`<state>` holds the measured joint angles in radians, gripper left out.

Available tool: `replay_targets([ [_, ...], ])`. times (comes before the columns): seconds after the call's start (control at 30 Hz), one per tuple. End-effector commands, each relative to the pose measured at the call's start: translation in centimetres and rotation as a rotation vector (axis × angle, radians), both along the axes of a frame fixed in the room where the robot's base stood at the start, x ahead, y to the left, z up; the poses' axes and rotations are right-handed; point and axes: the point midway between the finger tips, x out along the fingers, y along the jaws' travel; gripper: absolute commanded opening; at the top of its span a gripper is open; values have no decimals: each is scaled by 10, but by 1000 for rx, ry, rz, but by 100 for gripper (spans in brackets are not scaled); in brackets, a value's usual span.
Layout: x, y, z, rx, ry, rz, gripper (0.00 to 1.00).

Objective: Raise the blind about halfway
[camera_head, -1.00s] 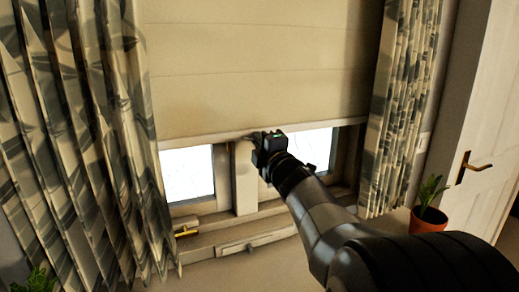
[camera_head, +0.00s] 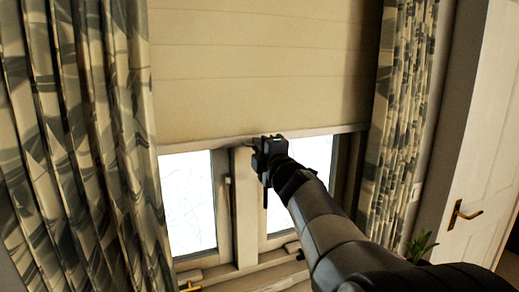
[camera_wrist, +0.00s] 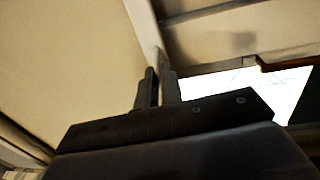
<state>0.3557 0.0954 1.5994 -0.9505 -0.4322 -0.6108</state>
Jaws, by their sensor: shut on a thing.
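The cream blind (camera_head: 260,75) hangs over the upper part of the window in the head view, with bare glass below it. Its bottom bar (camera_head: 200,144) runs across the window, close to level. My gripper (camera_head: 262,143) is at the middle of this bar and shut on it. In the wrist view my gripper's fingers (camera_wrist: 157,88) are close together at the bar's edge (camera_wrist: 144,28), with the blind's fabric (camera_wrist: 70,60) to the left. The exact contact between the fingertips and the bar is partly hidden.
Patterned curtains hang at the left (camera_head: 80,140) and right (camera_head: 402,120) of the window. A white door (camera_head: 480,130) with a brass handle (camera_head: 462,213) stands at the right. A green plant (camera_head: 421,244) is low at the right, partly behind my arm. Window glass (camera_head: 187,200) shows below the bar.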

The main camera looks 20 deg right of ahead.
Motion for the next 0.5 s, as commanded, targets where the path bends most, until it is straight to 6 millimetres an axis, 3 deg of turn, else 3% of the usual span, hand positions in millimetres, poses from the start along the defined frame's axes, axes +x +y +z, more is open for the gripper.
replay_targets([
  [0.43, 0, 0, 4, 0, -1, 0, 0],
  [0.5, 0, 0, 4, 0, -1, 0, 11],
])
